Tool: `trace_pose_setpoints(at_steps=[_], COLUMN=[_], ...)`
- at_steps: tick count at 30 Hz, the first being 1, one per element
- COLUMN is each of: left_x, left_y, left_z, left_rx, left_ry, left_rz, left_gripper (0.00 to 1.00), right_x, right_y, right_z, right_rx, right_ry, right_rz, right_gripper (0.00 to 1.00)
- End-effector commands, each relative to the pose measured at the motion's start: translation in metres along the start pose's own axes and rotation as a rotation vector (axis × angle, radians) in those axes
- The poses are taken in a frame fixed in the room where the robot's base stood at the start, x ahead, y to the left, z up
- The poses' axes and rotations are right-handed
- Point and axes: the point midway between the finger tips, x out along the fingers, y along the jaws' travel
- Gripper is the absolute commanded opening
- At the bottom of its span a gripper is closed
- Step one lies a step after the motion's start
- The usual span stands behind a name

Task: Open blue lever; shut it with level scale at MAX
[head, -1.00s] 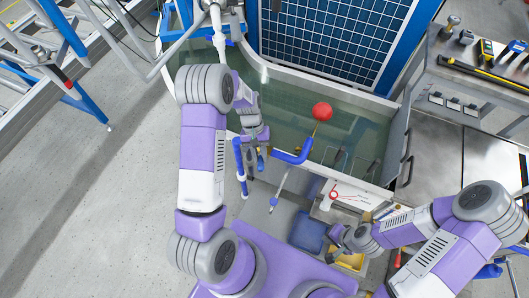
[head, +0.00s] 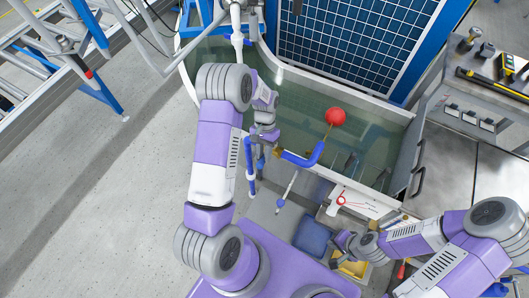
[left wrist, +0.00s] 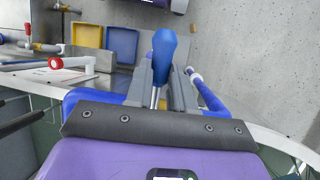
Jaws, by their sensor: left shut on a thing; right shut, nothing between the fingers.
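The blue lever (left wrist: 164,52) shows in the left wrist view as a blue grip on a metal stem, between the fingers of my left gripper (left wrist: 163,95). My left gripper (head: 268,136) is shut on it beside the tank's near wall; in the head view the arm and hand mostly hide the lever. A red float ball (head: 336,116) sits on a rod over the tank. My right gripper (head: 347,246) is shut and empty, near the bins.
The glass-walled tank (head: 205,62) holds greenish water. A bent blue pipe (head: 304,158) lies right of my left gripper, and an upright blue-and-white pipe (head: 249,158) left of it. A blue bin (head: 312,236) and a yellow bin (head: 352,268) stand in front. A tool bench (head: 492,105) is at right.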

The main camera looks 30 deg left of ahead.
Motion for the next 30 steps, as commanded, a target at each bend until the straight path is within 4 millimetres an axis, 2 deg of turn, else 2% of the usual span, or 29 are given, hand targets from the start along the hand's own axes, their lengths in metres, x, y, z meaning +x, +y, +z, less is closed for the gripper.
trace_pose_setpoints(at_steps=[5, 6, 11, 20, 23, 30], left_x=[0.000, 0.000, 0.000, -0.003, -0.013, -0.054], left_y=[-0.001, -0.001, -0.001, 0.000, 0.000, 0.000], left_z=[0.000, 0.000, 0.000, 0.000, 0.000, 0.000], left_rx=[0.004, 0.004, 0.002, 0.001, 0.001, 0.002], left_ry=[-0.001, -0.001, -0.001, 0.001, 0.003, 0.003], left_rz=[-0.003, -0.003, -0.002, -0.001, -0.002, -0.002], left_gripper=[0.00, 0.26, 0.48, 0.48, 0.48, 0.48], right_x=[0.000, 0.000, 0.000, -0.001, -0.003, -0.010], right_y=[0.000, 0.000, 0.000, 0.000, -0.001, -0.004], right_z=[0.000, 0.000, 0.000, 0.000, 0.000, 0.000], right_rx=[0.000, 0.000, 0.000, 0.000, 0.000, 0.000], right_ry=[0.000, 0.000, 0.000, 0.000, 0.000, 0.000], right_rz=[0.000, 0.000, 0.000, 0.000, 0.000, 0.000], right_gripper=[0.00, 0.00, 0.00, 0.00, 0.00, 0.00])
